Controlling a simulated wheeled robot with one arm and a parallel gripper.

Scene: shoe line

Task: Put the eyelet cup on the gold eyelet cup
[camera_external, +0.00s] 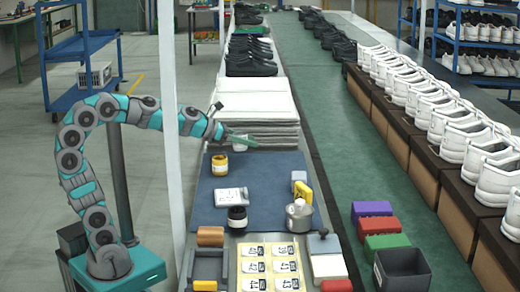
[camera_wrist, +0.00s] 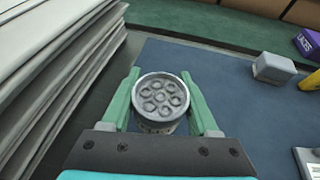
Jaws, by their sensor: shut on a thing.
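My gripper (camera_wrist: 163,90) is shut on the eyelet cup (camera_wrist: 161,97), a round grey metal cup with several silvery ring shapes in its top. A green finger is on each side of it in the wrist view. In the external view my gripper (camera_external: 240,141) and the held cup (camera_external: 240,146) are in front of the sheet stack, above the mat's far end. A yellow cup with a pale label and dark top, apparently the gold eyelet cup (camera_external: 219,168), stands upright on the blue mat, below and left of my gripper in the picture. It does not show in the wrist view.
The white sheet stack (camera_external: 258,100) rises close beside my gripper. On the blue mat (camera_external: 265,185) are a dark-lidded jar (camera_external: 237,219), a white pack (camera_external: 227,197), a grey block (camera_wrist: 273,69), a yellow item (camera_external: 303,193) and a metal can (camera_external: 299,217). The mat's middle is clear.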

